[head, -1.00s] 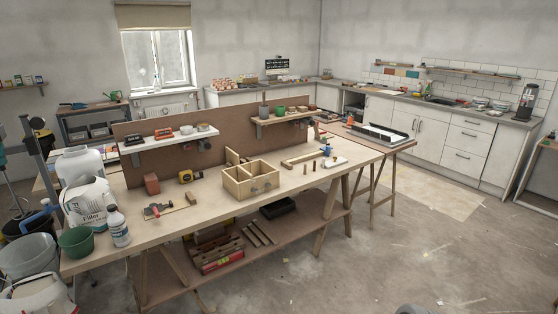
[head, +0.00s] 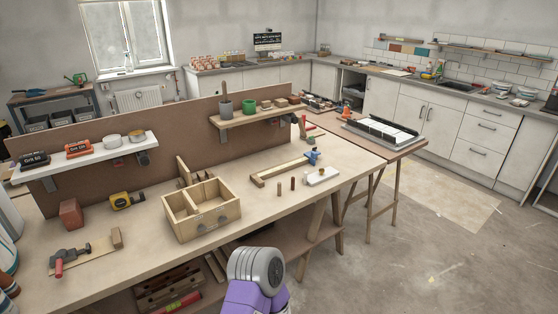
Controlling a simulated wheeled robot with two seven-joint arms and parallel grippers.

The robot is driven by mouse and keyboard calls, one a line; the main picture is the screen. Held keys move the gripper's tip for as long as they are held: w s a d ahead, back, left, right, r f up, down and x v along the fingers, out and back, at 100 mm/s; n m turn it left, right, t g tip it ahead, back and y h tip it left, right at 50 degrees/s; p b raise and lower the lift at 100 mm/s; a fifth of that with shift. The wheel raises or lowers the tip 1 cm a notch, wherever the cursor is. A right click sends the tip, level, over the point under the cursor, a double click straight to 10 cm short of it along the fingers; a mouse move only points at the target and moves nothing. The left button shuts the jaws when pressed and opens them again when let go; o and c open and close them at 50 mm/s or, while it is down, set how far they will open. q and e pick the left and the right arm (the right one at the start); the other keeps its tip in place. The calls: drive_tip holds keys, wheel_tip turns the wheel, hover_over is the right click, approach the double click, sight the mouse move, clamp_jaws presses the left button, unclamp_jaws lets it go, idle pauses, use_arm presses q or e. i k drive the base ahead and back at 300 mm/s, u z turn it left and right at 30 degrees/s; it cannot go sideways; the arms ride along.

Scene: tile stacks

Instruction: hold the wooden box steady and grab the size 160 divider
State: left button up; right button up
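The wooden box (head: 186,228) stands on the workbench, open at the top. An inner wall splits it into two compartments, and round grey fittings show on its front. A thin upright wooden piece (head: 184,172) stands just behind the box. No size marking is readable, so I cannot tell which piece is the size 160 divider. Neither of my grippers is in view. A purple and grey link of my own arm shows at the bottom, in front of the bench.
On the workbench (head: 150,222) lie a yellow tape measure (head: 127,200), a reddish block (head: 71,213), a red-handled clamp (head: 70,259) and a long clamp (head: 284,168). Two short dowels and a white block (head: 322,176) are right of the box. A back panel carries two shelves.

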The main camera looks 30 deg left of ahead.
sight(191, 208)
drive_tip(key=u, duration=0.4)
drive_tip(key=i, duration=1.35)
drive_tip(key=u, duration=1.05)
